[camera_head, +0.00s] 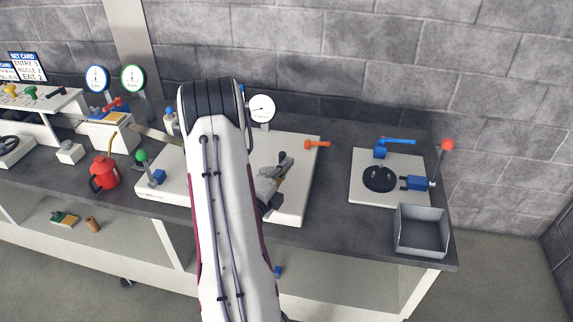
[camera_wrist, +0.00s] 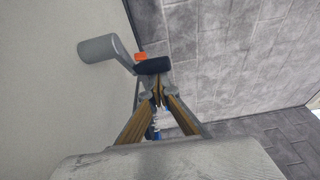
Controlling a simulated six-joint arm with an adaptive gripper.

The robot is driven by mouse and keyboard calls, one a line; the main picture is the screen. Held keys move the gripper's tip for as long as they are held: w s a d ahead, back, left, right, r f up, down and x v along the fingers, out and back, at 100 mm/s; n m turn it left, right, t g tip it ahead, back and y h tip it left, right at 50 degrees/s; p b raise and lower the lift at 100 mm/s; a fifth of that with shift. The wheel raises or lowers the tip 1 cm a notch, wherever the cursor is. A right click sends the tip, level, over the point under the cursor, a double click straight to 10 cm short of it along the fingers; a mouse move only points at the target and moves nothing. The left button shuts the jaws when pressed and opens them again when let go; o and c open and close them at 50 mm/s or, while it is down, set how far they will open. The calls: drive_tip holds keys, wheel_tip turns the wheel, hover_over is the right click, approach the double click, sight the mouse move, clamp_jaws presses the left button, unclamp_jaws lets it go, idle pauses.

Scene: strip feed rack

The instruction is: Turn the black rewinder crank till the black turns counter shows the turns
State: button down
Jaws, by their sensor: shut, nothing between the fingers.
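The turns counter, a white dial with a dark rim (camera_head: 262,108), stands behind my arm; its reading is too small to make out. In the wrist view, my gripper (camera_wrist: 158,94) is shut and empty. Just beyond its tips is a dark block (camera_wrist: 152,65), joined by a thin arm to a grey cylinder (camera_wrist: 98,48); this looks like the crank, and I cannot tell whether the tips touch it. In the head view, grey and dark parts show at the right side of my arm, where gripper and crank are hard to tell apart. My arm hides much of the white base plate (camera_head: 292,210).
An orange lever (camera_head: 316,144) stands at the plate's right edge. Further right are a black disc (camera_head: 379,180), a blue lever (camera_head: 398,140), a red-knobbed lever (camera_head: 447,146) and a grey bin (camera_head: 422,250). A green-knobbed lever (camera_head: 142,156) and a red can (camera_head: 105,173) stand left.

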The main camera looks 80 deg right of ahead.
drive_tip(key=shift+v, duration=5.9)
drive_tip(key=shift+w+a, duration=0.15)
drive_tip(key=shift+w, duration=0.4)
drive_tip(key=shift+m+h, duration=0.4)
drive_tip(key=w, duration=0.2)
drive_tip(key=w+r, duration=0.1)
drive_tip(key=w, duration=0.1)
drive_tip(key=shift+w+a+r, duration=0.1)
drive_tip(key=shift+w+r, duration=0.05)
drive_tip(key=shift+w, duration=0.2)
drive_tip(key=shift+w+a+r+m+g, duration=0.15)
drive_tip(key=shift+w+m+g, duration=0.15)
drive_tip(key=shift+g, duration=0.2)
drive_tip(key=m+g+y, duration=0.1)
drive_tip(key=s+a+f+m+g+y, duration=0.1)
drive_tip(key=g, duration=0.1)
drive_tip(key=a+g+y, duration=0.1)
drive_tip(key=g, duration=0.1)
drive_tip(key=shift+s+f+m, duration=0.3)
drive_tip(key=shift+m, duration=0.1)
